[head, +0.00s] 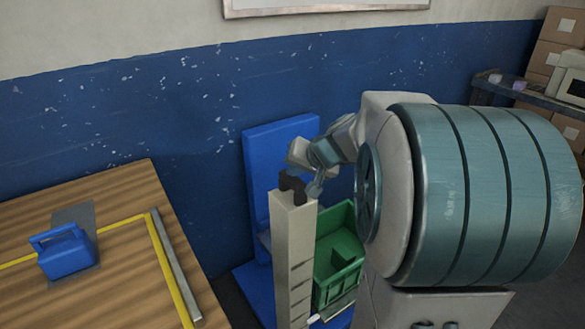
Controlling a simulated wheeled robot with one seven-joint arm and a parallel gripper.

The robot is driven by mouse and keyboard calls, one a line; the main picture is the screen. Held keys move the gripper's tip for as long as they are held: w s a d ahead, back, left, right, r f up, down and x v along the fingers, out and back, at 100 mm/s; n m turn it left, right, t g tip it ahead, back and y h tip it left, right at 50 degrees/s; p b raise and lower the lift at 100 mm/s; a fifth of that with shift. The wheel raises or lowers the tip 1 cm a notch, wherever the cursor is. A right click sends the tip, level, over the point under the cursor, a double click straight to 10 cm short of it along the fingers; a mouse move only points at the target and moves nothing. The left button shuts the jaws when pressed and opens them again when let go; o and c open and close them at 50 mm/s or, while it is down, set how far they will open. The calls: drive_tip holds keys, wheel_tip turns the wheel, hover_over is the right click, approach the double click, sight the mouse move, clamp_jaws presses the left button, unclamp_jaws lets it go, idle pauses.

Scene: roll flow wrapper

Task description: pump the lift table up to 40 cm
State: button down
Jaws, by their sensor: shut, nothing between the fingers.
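The blue lift table (262,144) stands against the wall, with a tall upright back panel and a blue base low down near the floor. A green crate (343,243) sits low beside its panel, partly hidden by my arm. A beige upright post (292,240) with dark marks along one side stands in front of the panel. My gripper (291,185) is at the top of this post, shut and empty. I cannot tell whether it touches the post. I cannot make out a pump handle or read a height.
A wooden table (85,215) with yellow tape and a metal strip fills the lower left; a blue handled block (66,252) rests on it. Cardboard boxes (553,50) and a shelf (497,85) stand at the far right. My arm hides much of the right side.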

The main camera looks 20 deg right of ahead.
drive_tip(key=shift+f+b, duration=0.6)
drive_tip(key=shift+f, duration=0.05)
idle(0.4)
drive_tip(key=shift+r, duration=0.1)
drive_tip(key=shift+r+p, duration=1.85)
drive_tip(key=shift+r, duration=0.85)
wheel_tip(320, 180, up, 5)
drive_tip(key=p, duration=0.3)
